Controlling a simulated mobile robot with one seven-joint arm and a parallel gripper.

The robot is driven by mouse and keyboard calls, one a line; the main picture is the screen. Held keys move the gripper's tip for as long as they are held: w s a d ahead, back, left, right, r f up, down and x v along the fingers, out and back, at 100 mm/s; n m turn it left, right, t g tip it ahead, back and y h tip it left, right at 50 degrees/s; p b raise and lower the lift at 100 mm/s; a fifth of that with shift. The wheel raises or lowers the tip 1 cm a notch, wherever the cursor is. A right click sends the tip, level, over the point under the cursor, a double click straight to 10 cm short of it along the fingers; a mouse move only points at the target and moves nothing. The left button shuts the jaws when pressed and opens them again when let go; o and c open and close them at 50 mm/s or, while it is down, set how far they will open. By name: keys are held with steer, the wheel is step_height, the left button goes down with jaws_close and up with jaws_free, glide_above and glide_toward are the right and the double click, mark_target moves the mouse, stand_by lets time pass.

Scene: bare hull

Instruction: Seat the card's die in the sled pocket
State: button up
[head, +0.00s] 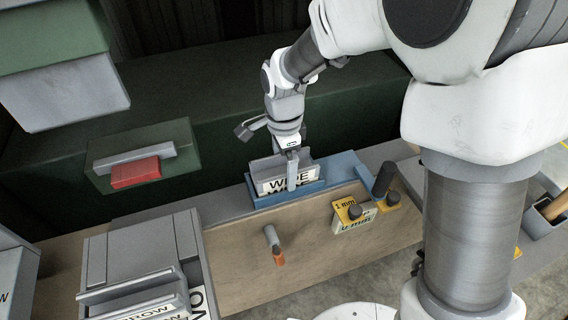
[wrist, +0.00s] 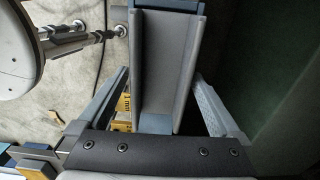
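A grey channel-shaped die (head: 268,166) with a white label reading "WIDE" is at the blue sled (head: 345,166) on the bench. The sled's front wall hides the die's lower part; I cannot tell whether it is fully down in the pocket. My gripper (head: 291,170) is above it, fingers pointing down, one across the label. In the wrist view the fingers flank the die (wrist: 165,75), tips against its two side walls. Blue sled surface (wrist: 156,123) shows beyond the die's end. No card naming a die is readable.
A grey rack (head: 140,245) at lower left holds labelled blocks, one ending in "ROW". A green wall rises behind.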

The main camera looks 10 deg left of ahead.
steer(key=shift+r, duration=0.1)
steer(key=s+d+r+n+t+p, duration=0.1)
steer(key=d+r, duration=0.2)
steer(key=r, duration=0.4)
steer(key=d+r+n, duration=0.1)
steer(key=d+r, duration=0.3)
steer(key=r, duration=0.2)
steer(key=s+d+r+n+t, duration=0.2)
steer(key=s+d+r+n, duration=0.1)
steer(key=s+d, duration=0.3)
steer(key=s+d+r+n+t, duration=0.2)
steer(key=s+d+n, duration=0.4)
steer(key=d, duration=0.4)
steer(key=shift+s+d+r+n+t, duration=0.3)
steer(key=shift+s+r, duration=0.1)
steer(key=shift+r, duration=0.2)
step_height(320, 180, up, 3)
steer(key=p, duration=0.3)
